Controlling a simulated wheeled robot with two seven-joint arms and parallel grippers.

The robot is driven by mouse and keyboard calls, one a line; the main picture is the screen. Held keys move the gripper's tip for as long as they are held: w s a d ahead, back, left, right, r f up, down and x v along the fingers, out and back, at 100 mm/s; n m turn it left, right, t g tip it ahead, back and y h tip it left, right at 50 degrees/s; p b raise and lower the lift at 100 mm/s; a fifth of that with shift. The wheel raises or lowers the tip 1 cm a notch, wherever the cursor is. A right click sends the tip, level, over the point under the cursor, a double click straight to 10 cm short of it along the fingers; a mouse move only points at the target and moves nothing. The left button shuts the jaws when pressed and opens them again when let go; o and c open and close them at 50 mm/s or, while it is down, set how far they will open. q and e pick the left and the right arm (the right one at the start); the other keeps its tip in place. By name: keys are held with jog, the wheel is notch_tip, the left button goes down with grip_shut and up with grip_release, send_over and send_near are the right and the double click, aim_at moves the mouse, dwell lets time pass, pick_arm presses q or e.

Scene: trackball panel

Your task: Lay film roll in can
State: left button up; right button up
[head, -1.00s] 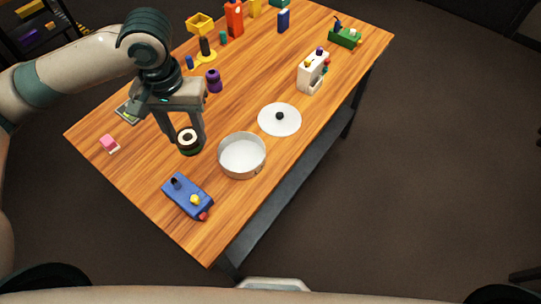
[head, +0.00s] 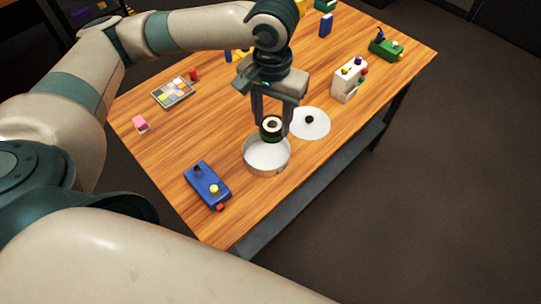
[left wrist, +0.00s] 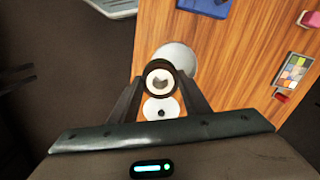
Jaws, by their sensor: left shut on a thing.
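The film roll (head: 271,127) is a dark ring with a pale hub. My left gripper (head: 271,124) is shut on it, one finger on either side, and holds it above the can. The film roll also shows between the fingers in the left wrist view (left wrist: 161,79). The can (head: 267,157) is a round, pale metal pan, open at the top; the roll and fingers hide part of its far rim. Its white lid (head: 313,124) with a black knob lies flat on the table just right of the can. My right gripper is not in view.
A blue panel (head: 206,186) with knobs lies left of the can. A white box (head: 348,80) with coloured knobs stands beyond the lid. A colour-chart tray (head: 173,92) and a pink block (head: 141,124) are at the left. The table's front right edge is close to the can.

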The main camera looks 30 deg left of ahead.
pick_arm(q)
jog(key=shift+w, duration=0.1)
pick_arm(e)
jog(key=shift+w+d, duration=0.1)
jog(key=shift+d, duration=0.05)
